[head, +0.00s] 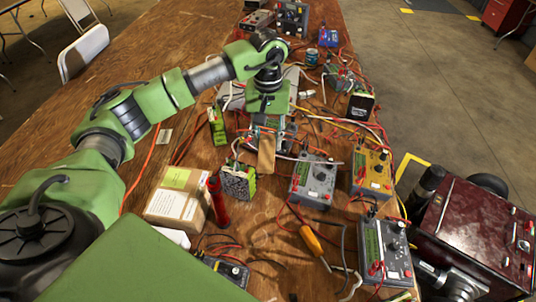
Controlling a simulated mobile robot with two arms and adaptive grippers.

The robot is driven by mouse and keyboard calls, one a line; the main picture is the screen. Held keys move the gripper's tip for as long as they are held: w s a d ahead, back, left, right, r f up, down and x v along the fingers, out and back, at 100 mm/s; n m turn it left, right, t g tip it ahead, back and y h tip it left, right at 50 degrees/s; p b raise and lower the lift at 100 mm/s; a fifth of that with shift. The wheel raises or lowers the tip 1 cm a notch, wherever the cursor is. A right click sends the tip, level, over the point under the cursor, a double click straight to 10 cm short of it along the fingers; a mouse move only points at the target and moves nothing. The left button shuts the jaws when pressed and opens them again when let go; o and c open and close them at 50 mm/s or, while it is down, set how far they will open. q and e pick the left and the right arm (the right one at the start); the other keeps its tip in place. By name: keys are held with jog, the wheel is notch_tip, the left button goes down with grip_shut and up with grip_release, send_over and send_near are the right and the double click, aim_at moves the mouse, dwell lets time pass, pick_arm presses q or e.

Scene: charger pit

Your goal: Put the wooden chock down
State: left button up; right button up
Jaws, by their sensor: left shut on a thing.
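My left arm reaches from the left over the wooden table (150,62). My left gripper (268,131) points down among the devices near the table's middle. It is shut on the wooden chock (266,158), a light brown block whose lower part shows below the gripper. The chock is in front of a grey charger with a screen, which the gripper partly hides. I cannot tell whether the chock touches the table or the charger. My right gripper is not in view.
A grey charger (314,180) and a yellow one (371,172) stand to the right. A battery pack (238,181), a red cylinder (218,202) and a cardboard box (178,196) stand to the left and nearer. Loose cables cross the table. The far left tabletop is clear.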

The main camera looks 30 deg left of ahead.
pick_arm(q)
jog(key=shift+r, duration=1.25)
jog(key=s+d+m, duration=0.5)
jog(key=s+d, duration=0.6)
jog(key=s, duration=0.5)
jog(key=shift+s, duration=0.25)
jog(key=shift+d, duration=0.1)
jog(key=shift+r, duration=0.1)
